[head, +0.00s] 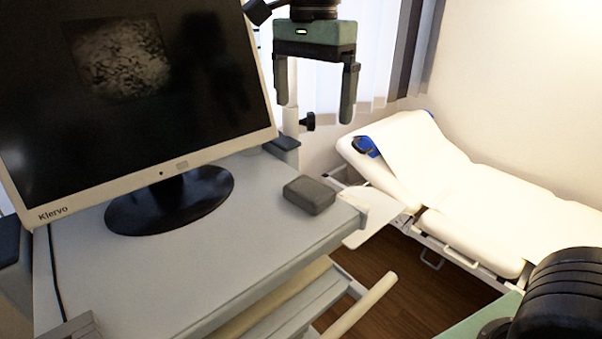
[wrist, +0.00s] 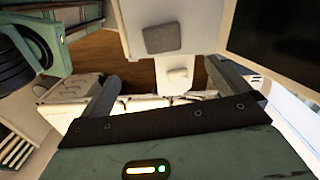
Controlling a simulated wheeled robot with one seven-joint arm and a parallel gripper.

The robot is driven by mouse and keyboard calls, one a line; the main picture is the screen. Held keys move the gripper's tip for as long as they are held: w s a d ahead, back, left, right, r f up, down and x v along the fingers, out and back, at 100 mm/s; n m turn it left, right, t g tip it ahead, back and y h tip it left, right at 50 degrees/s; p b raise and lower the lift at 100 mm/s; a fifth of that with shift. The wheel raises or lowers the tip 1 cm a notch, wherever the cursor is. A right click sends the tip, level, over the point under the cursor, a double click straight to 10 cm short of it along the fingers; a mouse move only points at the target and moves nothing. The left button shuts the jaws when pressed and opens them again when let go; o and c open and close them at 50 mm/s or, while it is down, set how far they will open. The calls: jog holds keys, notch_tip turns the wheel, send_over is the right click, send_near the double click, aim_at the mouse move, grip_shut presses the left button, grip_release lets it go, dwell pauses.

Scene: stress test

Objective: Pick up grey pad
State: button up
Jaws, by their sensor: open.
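The grey pad (head: 309,194) is a small dark grey block with rounded corners. It lies flat on the light grey cart top (head: 250,220), near its right edge. In the wrist view the pad (wrist: 163,38) shows at the top middle, beyond the fingertips. My gripper (head: 318,112) is open and empty, with its fingers pointing down. In the head view it hangs above the level of the pad and apart from it. In the wrist view my gripper (wrist: 162,75) shows its two fingers spread wide, with nothing between them.
A monitor (head: 130,90) on a round black base (head: 170,200) stands on the cart left of the pad. A white side plate (head: 372,217) juts out at the cart's right. A padded white bed (head: 450,180) stands at the right. The cart top in front of the pad is clear.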

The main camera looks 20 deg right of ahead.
jog(key=p, duration=0.3)
send_over(309, 187)
jog(key=shift+m, duration=0.3)
notch_tip(309, 187, down, 11)
jog(key=shift+d+f, duration=0.15)
jog(key=shift+f, duration=0.05)
jog(key=shift+f+p, duration=1)
jog(key=shift+f, duration=1.7)
jog(key=c, duration=1)
